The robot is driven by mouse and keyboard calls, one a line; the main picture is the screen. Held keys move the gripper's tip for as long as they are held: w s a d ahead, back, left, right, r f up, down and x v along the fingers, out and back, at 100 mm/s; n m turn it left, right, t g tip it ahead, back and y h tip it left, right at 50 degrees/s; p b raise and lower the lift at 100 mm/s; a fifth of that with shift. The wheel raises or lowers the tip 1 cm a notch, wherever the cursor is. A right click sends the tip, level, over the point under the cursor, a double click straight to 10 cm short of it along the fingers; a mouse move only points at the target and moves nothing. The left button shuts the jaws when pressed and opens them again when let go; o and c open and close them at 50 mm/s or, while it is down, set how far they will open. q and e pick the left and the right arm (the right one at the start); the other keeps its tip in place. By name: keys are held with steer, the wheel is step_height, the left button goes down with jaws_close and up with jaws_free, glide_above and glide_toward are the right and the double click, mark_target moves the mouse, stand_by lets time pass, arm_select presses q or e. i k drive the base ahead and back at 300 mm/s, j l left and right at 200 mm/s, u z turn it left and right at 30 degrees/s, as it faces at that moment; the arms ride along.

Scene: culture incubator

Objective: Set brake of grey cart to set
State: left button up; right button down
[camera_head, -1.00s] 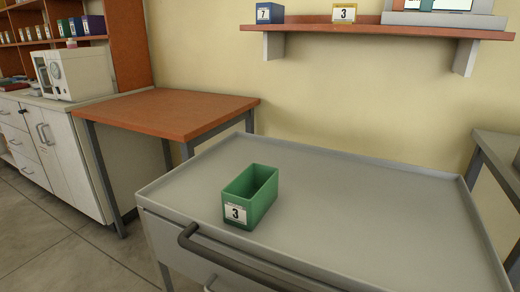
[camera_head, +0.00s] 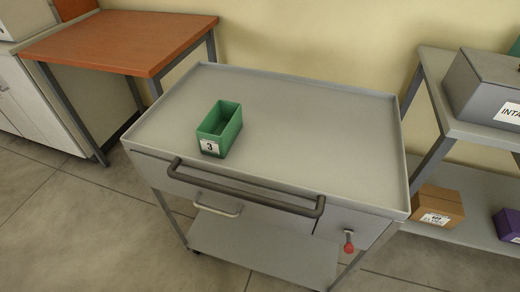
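The grey cart (camera_head: 300,110) stands in the middle of the view, with a raised rim around its top. A dark push handle (camera_head: 245,190) runs along its front. A small lever with a red knob (camera_head: 348,246) hangs on the front face at the right; it looks like the brake, but I cannot read any marking on it. The knob points down. Neither of my grippers is in view.
A green bin labelled 3 (camera_head: 219,130) stands on the cart's top. An orange-topped table (camera_head: 120,40) is at the left. A grey rack (camera_head: 443,115) at the right holds a grey box (camera_head: 485,85), a cardboard box (camera_head: 437,205) and a purple box (camera_head: 508,224). Floor is clear in front.

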mark_target(349, 248)
steer(key=z, duration=1.1)
